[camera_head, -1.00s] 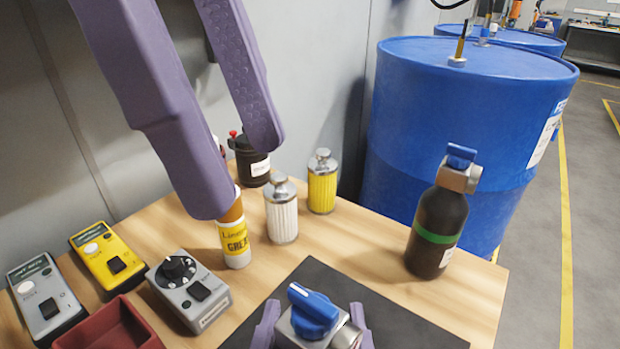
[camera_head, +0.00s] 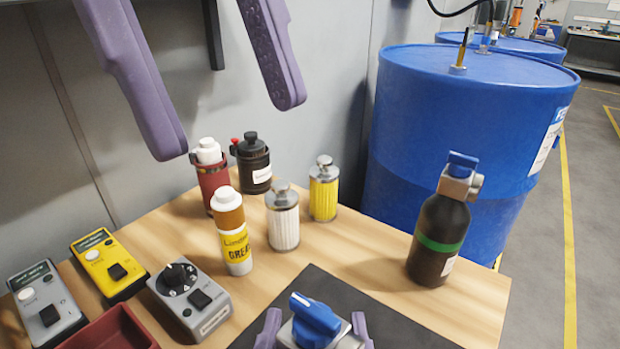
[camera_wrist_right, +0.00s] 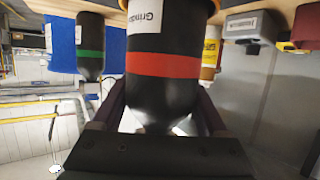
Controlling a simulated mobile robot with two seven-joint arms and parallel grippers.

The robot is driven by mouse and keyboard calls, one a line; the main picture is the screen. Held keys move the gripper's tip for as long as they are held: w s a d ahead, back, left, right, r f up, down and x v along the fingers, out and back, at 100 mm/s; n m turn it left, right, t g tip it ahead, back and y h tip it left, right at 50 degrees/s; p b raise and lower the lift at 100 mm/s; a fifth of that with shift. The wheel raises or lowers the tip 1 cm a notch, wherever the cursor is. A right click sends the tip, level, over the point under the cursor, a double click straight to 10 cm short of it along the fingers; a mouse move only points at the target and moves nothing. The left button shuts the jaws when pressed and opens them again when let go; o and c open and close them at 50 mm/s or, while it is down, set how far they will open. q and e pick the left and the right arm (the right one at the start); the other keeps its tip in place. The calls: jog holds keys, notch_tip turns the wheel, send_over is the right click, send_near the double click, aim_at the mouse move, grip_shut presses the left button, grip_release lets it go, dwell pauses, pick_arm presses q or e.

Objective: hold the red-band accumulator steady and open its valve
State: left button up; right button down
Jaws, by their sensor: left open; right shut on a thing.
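The red-band accumulator (camera_wrist_right: 165,95), a dark bottle with a red band, fills the middle of the right wrist view, which looks upside down. Its blue valve knob (camera_head: 316,320) and grey valve body show at the bottom of the head view; the bottle below is out of sight there. My right gripper (camera_wrist_right: 160,118) is shut on the accumulator, one purple finger on each side. My left gripper (camera_head: 224,122) is open and empty, high over the back left of the table, well apart from the valve knob.
A green-band accumulator (camera_head: 438,240) stands at the right table edge. A grease tube (camera_head: 232,235), white filter (camera_head: 283,222), yellow filter (camera_head: 323,190) and two capped bottles stand behind. Meters and a red tray (camera_head: 112,330) are at left. A blue drum (camera_head: 450,130) stands beyond.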

aim_at(314, 308)
pick_arm(q)
jog(key=shift+n, duration=0.9)
jog(key=x, duration=1.2)
jog(key=shift+c, duration=0.2)
jog(key=shift+r, duration=0.1)
grip_shut()
